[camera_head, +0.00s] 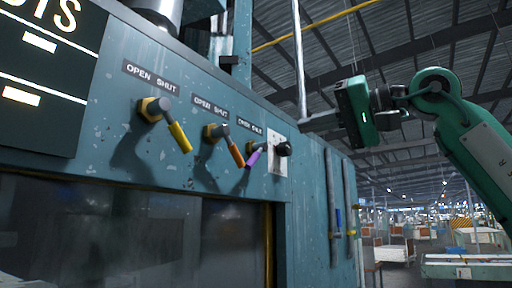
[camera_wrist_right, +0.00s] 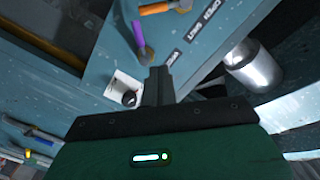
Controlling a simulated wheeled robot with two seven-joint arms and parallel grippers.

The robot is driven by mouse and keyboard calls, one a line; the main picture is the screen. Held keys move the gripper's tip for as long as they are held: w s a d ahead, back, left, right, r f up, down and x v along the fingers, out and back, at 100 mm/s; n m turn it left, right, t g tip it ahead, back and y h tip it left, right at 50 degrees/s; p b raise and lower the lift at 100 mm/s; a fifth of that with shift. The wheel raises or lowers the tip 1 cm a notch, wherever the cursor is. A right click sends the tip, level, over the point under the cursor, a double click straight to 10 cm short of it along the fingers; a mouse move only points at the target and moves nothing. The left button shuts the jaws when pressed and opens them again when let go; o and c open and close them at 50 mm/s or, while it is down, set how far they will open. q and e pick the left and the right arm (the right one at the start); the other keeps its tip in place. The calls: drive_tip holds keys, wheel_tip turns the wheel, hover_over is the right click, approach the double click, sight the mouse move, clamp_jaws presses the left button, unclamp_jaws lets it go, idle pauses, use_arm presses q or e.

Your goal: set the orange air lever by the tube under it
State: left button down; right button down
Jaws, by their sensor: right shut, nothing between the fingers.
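The orange air lever (camera_head: 236,152) is the middle of three levers on the teal panel. It hangs from a brass fitting, tilted down and to the right, below an OPEN SHUT label. In the right wrist view the orange lever (camera_wrist_right: 162,7) is at the top edge, partly cut off. My right gripper (camera_head: 308,122) is shut and empty, to the right of the levers and apart from them. Its shut fingers (camera_wrist_right: 159,80) point toward the panel in the wrist view. No tube can be made out behind the dark window (camera_head: 130,230). My left gripper is not in view.
A yellow lever (camera_head: 180,138) is left of the orange one, and a purple lever (camera_head: 254,157) is close on its right. A white plate with a black knob (camera_head: 282,149) sits beyond the purple lever. A silver cylinder (camera_wrist_right: 252,65) shows in the wrist view.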

sight(230, 150)
drive_tip(key=w+a+f+p, duration=0.3)
drive_tip(key=w+a+p, duration=0.1)
drive_tip(key=a, duration=0.6)
drive_tip(key=shift+a, duration=0.3)
drive_tip(key=shift+f, duration=0.1)
drive_tip(key=shift+s+d, duration=0.1)
drive_tip(key=shift+d, duration=0.1)
